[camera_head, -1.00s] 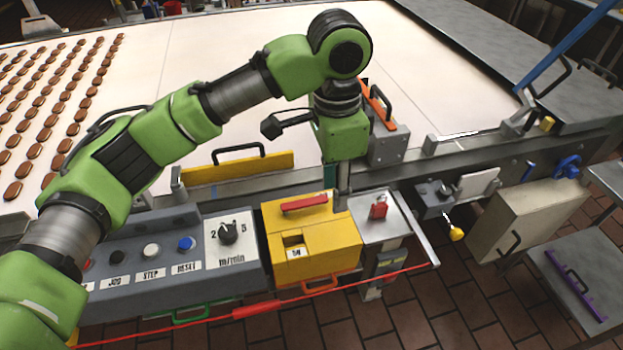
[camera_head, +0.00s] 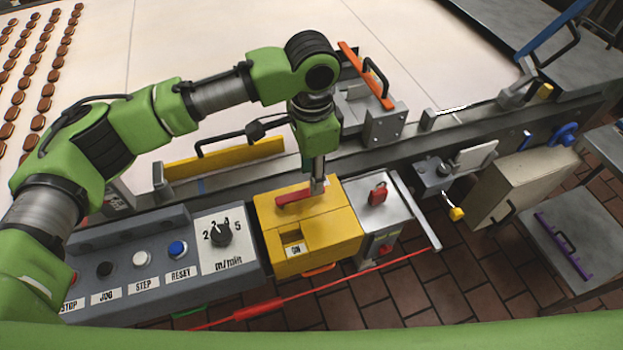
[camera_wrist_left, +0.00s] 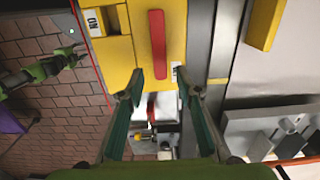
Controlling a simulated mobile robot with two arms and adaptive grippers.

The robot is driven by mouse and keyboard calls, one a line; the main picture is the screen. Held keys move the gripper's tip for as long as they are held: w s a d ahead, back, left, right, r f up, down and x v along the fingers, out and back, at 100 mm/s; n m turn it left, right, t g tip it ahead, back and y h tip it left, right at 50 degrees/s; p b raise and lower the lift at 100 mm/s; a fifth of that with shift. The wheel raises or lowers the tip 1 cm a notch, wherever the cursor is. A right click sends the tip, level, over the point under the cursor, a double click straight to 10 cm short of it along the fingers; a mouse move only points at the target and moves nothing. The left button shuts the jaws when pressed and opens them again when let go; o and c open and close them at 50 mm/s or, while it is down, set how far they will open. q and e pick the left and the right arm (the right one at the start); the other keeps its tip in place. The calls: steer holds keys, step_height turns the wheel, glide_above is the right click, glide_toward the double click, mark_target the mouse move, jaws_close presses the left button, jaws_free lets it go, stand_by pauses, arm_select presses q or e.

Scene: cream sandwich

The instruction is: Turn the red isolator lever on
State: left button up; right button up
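The red lever (camera_head: 294,198) lies across the top of the yellow isolator box (camera_head: 330,232). A small window on the box has an "ON" label (camera_head: 296,250) below it. My left gripper (camera_head: 318,184) points down at the lever's right end. In the left wrist view its two fingers (camera_wrist_left: 164,88) are apart, with the near end of the red lever (camera_wrist_left: 157,45) between or just beyond their tips; contact is unclear. A green arm, apparently my right one, shows at the left wrist view's left edge; its small gripper (camera_wrist_left: 72,56) is too small to read.
A grey button panel (camera_head: 150,265) with a speed dial (camera_head: 221,234) adjoins the box on the left. A red cord (camera_head: 300,289) runs in front. The conveyor belt (camera_head: 230,60) lies behind.

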mark_target(301, 198)
arm_select(q)
step_height(301, 198, down, 4)
steer(key=shift+r, duration=0.25)
steer(key=shift+f, duration=0.3)
arm_select(e)
steer(key=shift+w+a+r, duration=0.1)
steer(key=shift+w+r, duration=0.15)
steer(key=shift+w, duration=0.35)
steer(key=shift+w+r, duration=0.2)
steer(key=shift+w, duration=0.35)
steer(key=shift+s, duration=0.15)
arm_select(q)
steer(key=shift+c, duration=1.1)
jaws_close()
arm_select(e)
steer(key=shift+s, duration=0.25)
arm_select(q)
steer(key=shift+w+p, duration=0.1)
steer(key=shift+p, duration=0.2)
arm_select(e)
steer(key=shift+s, duration=0.1)
